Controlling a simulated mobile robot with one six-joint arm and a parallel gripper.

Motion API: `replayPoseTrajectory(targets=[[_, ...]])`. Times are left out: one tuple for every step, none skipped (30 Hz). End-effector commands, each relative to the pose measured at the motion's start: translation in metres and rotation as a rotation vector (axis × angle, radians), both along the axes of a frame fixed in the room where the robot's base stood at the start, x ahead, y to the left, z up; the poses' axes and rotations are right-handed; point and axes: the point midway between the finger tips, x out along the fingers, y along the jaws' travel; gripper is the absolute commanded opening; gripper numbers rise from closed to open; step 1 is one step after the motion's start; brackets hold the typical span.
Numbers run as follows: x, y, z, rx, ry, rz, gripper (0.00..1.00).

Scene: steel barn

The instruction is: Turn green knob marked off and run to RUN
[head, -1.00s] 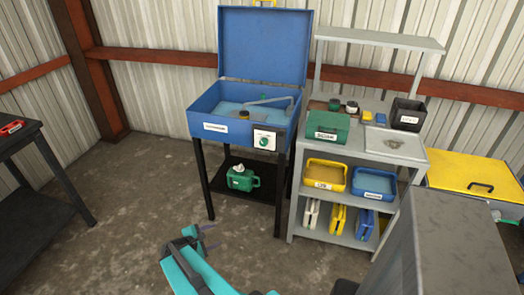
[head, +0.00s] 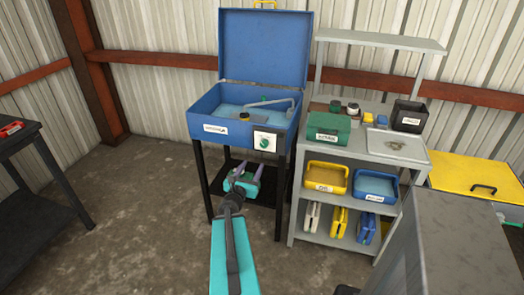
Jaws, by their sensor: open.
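The green knob (head: 265,143) sits on a white plate (head: 258,137) on the front right of the blue parts washer (head: 203,131). The washer's lid (head: 264,46) stands open. The plate's markings are too small to read, so I cannot tell which way the knob points. My teal gripper (head: 245,172) is in front of the washer, below the knob and a little to its left in the picture. Its two dark fingers are spread and empty, apart from the knob.
A grey shelf unit (head: 398,153) with a green box (head: 328,127), yellow and blue bins, and bottles stands close on the right. A grey block (head: 440,235) is at front right. A dark table (head: 40,160) is at left. The floor between is clear.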

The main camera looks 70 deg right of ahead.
Motion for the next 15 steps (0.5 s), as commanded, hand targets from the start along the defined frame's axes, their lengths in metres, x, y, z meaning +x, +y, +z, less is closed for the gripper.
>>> replayPoseTrajectory(targets=[[-0.0036,-0.0037,0.0031,-0.009,0.023,0.002,0.49],[-0.0045,-0.0049,0.0045,-0.013,0.032,0.005,0.49],[-0.0053,-0.0061,0.0058,-0.016,0.043,0.007,0.49],[-0.0057,-0.0067,0.0066,-0.019,0.049,0.008,0.49],[-0.0060,-0.0070,0.0070,-0.020,0.052,0.009,0.49],[-0.0062,-0.0072,0.0073,-0.021,0.054,0.010,0.49],[-0.0062,-0.0072,0.0074,-0.021,0.055,0.010,0.49],[-0.0062,-0.0072,0.0074,-0.021,0.055,0.010,0.49],[-0.0062,-0.0071,0.0073,-0.021,0.054,0.009,0.49],[-0.0062,-0.0071,0.0073,-0.021,0.054,0.009,0.49],[-0.0062,-0.0070,0.0072,-0.021,0.054,0.009,0.49],[-0.0063,-0.0070,0.0072,-0.021,0.053,0.009,0.49],[-0.0064,-0.0070,0.0071,-0.021,0.053,0.009,0.49],[-0.0064,-0.0070,0.0071,-0.020,0.053,0.009,0.49],[-0.0064,-0.0070,0.0069,-0.020,0.052,0.009,0.49]])
